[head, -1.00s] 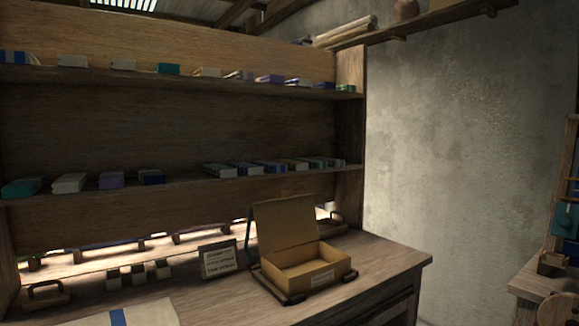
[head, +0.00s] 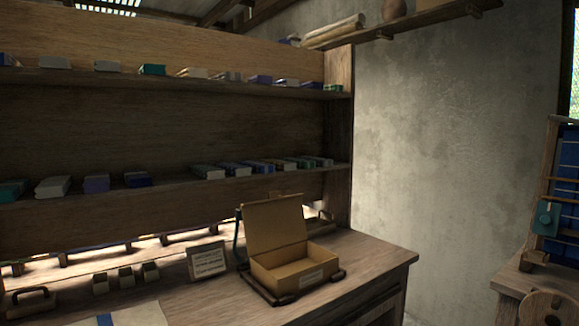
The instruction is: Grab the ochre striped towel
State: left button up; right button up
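Several small folded striped towels lie in a row on the right part of the lower shelf (head: 90,207). One of them, fourth from the left in that group, looks ochre or brownish (head: 280,164); it is small and dim, so its stripes are hard to make out. It lies between a dark blue striped towel (head: 262,167) and a greenish one (head: 299,163). Neither of my grippers is in view.
An open cardboard box (head: 295,270) with its lid raised stands on the wooden counter (head: 215,303) below the shelf. A small sign (head: 207,261) stands left of it. A loom with blue cloth (head: 560,212) is at the right edge. Bare wall lies between.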

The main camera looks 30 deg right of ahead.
aim_at(280, 165)
jog(key=i+l+z, duration=0.15)
jog(key=l+z, duration=0.2)
jog(key=i+l+z, duration=0.25)
jog(key=l+z, duration=0.15)
jog(key=i+l+z, duration=0.35)
jog(key=k+l, duration=0.05)
jog(key=l, duration=0.1)
